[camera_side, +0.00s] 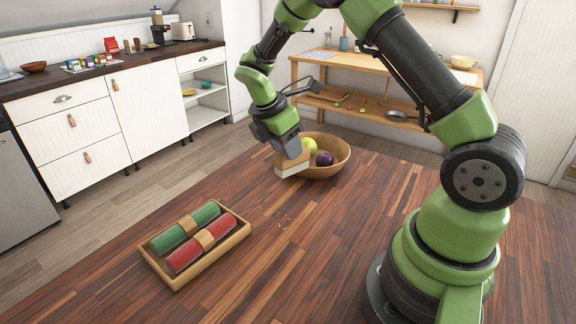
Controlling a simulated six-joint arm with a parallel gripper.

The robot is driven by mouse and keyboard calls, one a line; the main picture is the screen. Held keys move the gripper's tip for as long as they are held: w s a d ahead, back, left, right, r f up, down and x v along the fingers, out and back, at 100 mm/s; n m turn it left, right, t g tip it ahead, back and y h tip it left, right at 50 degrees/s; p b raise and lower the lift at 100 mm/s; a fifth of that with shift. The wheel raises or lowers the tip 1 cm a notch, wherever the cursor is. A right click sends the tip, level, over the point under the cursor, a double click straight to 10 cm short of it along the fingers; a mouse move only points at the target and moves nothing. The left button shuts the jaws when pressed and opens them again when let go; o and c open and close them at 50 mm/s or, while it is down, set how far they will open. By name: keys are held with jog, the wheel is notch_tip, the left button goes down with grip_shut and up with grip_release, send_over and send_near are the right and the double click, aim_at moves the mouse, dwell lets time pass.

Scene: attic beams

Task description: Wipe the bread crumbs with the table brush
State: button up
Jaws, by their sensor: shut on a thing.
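My gripper (283,146) is shut on the table brush (290,163), which has a light wooden body and pale bristles along its lower side. It holds the brush in front of the left side of a wooden bowl. I cannot tell whether the bristles touch the table. The bread crumbs (284,219) are a small scatter of pale specks on the dark wooden table (330,240), nearer the camera than the brush and apart from it.
A wooden tray (236,237) with a green roll (205,215) and a red roll (188,255) lies left of the crumbs. The table right of the crumbs is clear up to my base.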

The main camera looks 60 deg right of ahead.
jog(key=s+a+m+g+y, duration=0.2)
jog(key=a+m, duration=0.5)
jog(key=a, duration=0.2)
jog(key=shift+s+f, duration=0.2)
jog(key=shift+f, duration=4.25)
jog(key=shift+d, duration=0.3)
jog(key=shift+c, duration=0.3)
jog(key=shift+d, duration=1.55)
jog(key=shift+a, duration=2)
notch_tip(320, 180, up, 8)
jog(key=shift+d, duration=0.15)
